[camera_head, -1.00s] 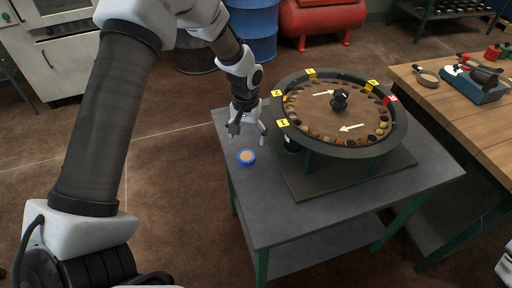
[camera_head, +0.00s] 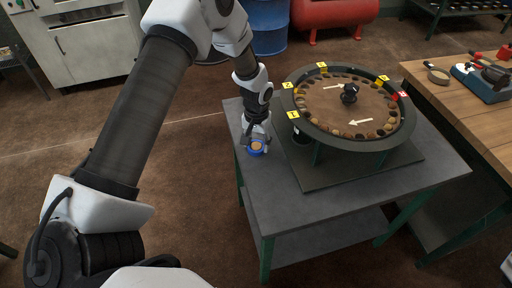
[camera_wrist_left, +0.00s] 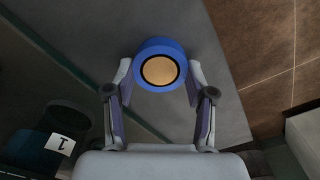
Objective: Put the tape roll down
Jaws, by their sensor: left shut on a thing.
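The tape roll is a short blue ring with a tan middle (camera_head: 256,148), near the left edge of the grey table (camera_head: 290,220). My left gripper (camera_head: 257,141) is down at the tape roll and shut on it. In the left wrist view the tape roll (camera_wrist_left: 160,51) sits between the two fingertips (camera_wrist_left: 160,80), one on each side of it. The roll appears to be at the tabletop; I cannot tell whether it touches the surface. My right gripper is not in view.
A round dark turntable (camera_head: 312,133) with numbered yellow tags and several small pieces stands on the table, close right of my left gripper. A wooden bench (camera_head: 475,110) with tools is at the right. The table's front area is clear.

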